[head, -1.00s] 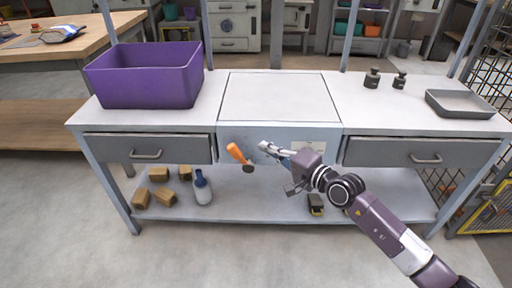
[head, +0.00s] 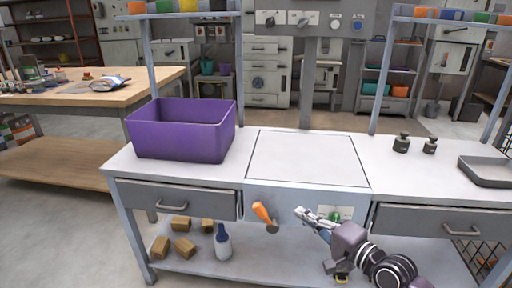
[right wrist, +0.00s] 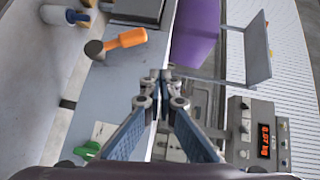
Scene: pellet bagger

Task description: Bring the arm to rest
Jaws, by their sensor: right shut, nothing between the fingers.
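My right gripper (head: 300,213) is in front of the bench's middle front panel, just right of the orange-handled lever (head: 262,212). Its fingers are shut with nothing between them. In the right wrist view the fingertips (right wrist: 160,78) meet at the picture's middle. The orange lever (right wrist: 125,40) shows there to the upper left, apart from the fingers. A green button (head: 336,216) on a pale plate sits right of the gripper; it also shows in the right wrist view (right wrist: 88,150). My left gripper is not in view.
A purple bin (head: 180,140) stands on the bench's left. Two dark weights (head: 401,143) and a grey tray (head: 488,176) are on its right. Drawers (head: 175,202) flank the panel. Wooden blocks (head: 184,248) and a bottle (head: 222,243) are on the lower shelf.

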